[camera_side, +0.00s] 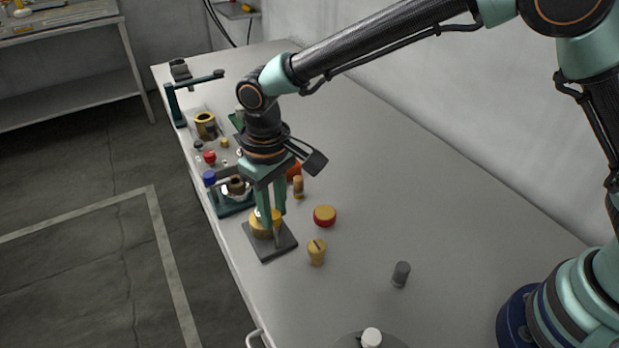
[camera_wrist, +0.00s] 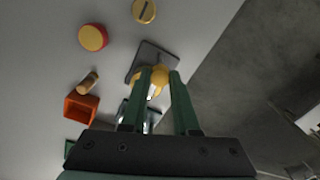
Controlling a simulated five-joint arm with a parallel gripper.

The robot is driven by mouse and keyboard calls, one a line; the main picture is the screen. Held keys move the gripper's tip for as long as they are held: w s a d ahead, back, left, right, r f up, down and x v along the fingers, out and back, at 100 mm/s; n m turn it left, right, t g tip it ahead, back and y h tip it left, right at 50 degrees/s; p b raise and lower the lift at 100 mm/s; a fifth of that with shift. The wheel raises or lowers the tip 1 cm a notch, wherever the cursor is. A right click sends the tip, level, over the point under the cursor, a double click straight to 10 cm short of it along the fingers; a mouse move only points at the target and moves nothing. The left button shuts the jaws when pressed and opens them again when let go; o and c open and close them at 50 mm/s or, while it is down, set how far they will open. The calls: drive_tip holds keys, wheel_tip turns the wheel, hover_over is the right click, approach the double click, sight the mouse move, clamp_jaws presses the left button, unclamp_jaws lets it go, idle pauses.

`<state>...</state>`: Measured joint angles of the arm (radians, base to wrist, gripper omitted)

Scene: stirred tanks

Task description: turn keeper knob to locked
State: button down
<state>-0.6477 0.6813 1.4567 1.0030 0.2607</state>
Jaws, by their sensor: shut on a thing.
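A brass, round part, which looks like the keeper knob (camera_side: 257,226), sits on a dark square plate (camera_side: 285,246) near the left table edge. My gripper (camera_side: 268,222) points down over it, with its green fingers closed on either side. In the wrist view the brass knob (camera_wrist: 158,75) shows between the fingertips of my gripper (camera_wrist: 160,74), above the dark plate (camera_wrist: 139,58). The fingers hide much of the knob, so its turned position cannot be read.
A slotted yellow knob (camera_side: 317,252) and a red-and-yellow disc (camera_side: 325,215) stand close to the right. A dark green fixture (camera_side: 232,208), a blue cap (camera_side: 209,177) and a red knob (camera_side: 210,157) lie behind. A grey cylinder (camera_side: 401,273) stands nearer my base. The right-hand tabletop is mostly clear.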

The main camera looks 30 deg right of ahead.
drive_tip(key=shift+r+m, duration=0.1)
drive_tip(key=shift+m, duration=0.5)
drive_tip(key=c, duration=0.7)
unclamp_jaws()
drive_tip(key=shift+o, duration=0.2)
wheel_tip(320, 180, up, 12)
